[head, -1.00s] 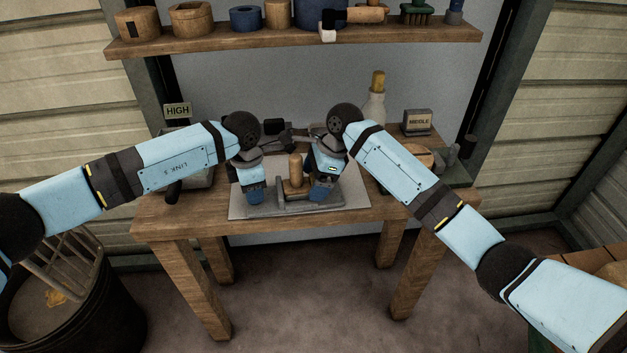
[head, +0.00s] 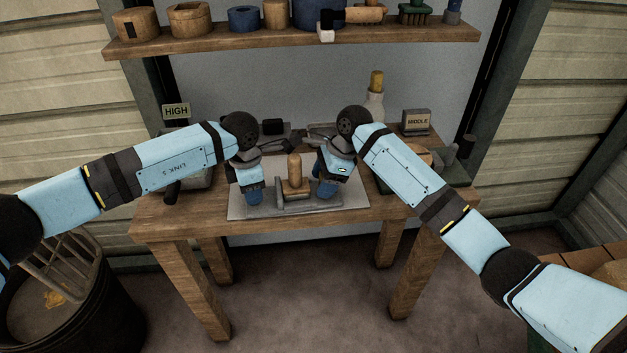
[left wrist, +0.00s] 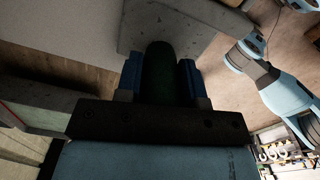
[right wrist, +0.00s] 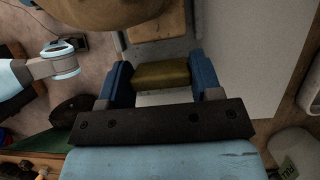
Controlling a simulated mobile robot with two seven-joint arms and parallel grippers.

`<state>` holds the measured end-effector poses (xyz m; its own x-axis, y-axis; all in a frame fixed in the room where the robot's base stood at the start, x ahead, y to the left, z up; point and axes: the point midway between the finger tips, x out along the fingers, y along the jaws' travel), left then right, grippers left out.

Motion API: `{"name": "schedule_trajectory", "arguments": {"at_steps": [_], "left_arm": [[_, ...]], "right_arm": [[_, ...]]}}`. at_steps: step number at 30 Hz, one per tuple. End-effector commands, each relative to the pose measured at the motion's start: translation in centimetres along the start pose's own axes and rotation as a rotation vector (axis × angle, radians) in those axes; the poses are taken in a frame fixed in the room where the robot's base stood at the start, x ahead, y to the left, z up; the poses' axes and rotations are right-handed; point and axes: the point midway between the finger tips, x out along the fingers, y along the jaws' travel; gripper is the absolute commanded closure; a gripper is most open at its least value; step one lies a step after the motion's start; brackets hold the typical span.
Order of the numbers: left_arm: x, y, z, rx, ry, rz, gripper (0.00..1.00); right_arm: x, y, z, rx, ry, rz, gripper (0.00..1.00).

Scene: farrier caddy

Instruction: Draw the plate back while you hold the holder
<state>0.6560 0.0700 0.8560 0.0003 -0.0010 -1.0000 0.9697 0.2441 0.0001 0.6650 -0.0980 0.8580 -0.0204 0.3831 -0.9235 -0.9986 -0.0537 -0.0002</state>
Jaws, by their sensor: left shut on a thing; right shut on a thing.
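A low grey metal fixture (head: 308,207) with an upright wooden knob (head: 294,172) sits on a pale sheet on the bench. My left gripper (head: 254,195) is at its left side, shut on a dark green rounded grip (left wrist: 160,75), which appears to belong to the holder. My right gripper (head: 327,190) is at its right side, shut on an olive tab (right wrist: 160,76), which appears to be the plate's end. A grey strip (right wrist: 157,52) runs from the tab towards the knob. My grippers hide where holder and plate meet.
The wooden bench (head: 160,222) carries a HIGH sign (head: 176,111), a MIDDLE block (head: 417,121) and a bottle (head: 375,103). A loaded shelf (head: 290,43) is above. A dark bin (head: 95,310) stands at lower left.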

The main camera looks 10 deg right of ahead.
Motion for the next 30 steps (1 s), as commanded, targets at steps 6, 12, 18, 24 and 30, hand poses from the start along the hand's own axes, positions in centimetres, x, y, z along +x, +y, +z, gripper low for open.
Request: {"name": "schedule_trajectory", "arguments": {"at_steps": [6,12,18,24,30], "left_arm": [[0.1,0.1,-0.1,-0.003,0.003,0.000,0.99],[0.1,0.1,-0.1,-0.003,0.003,0.000,0.99],[0.1,0.1,-0.1,-0.003,0.003,0.000,0.99],[0.1,0.1,-0.1,-0.003,0.004,0.000,0.99],[0.1,0.1,-0.1,-0.003,0.004,0.000,0.99]], "right_arm": [[-0.1,0.0,-0.3,0.000,0.001,0.000,0.84],[-0.1,0.0,-0.2,0.000,0.001,0.000,0.15],[-0.1,0.0,-0.2,0.000,0.001,0.000,0.15],[-1.4,-0.1,-0.2,0.000,0.000,-0.002,0.15],[-5.5,-0.1,-0.2,-0.001,0.000,-0.004,0.15]]}}
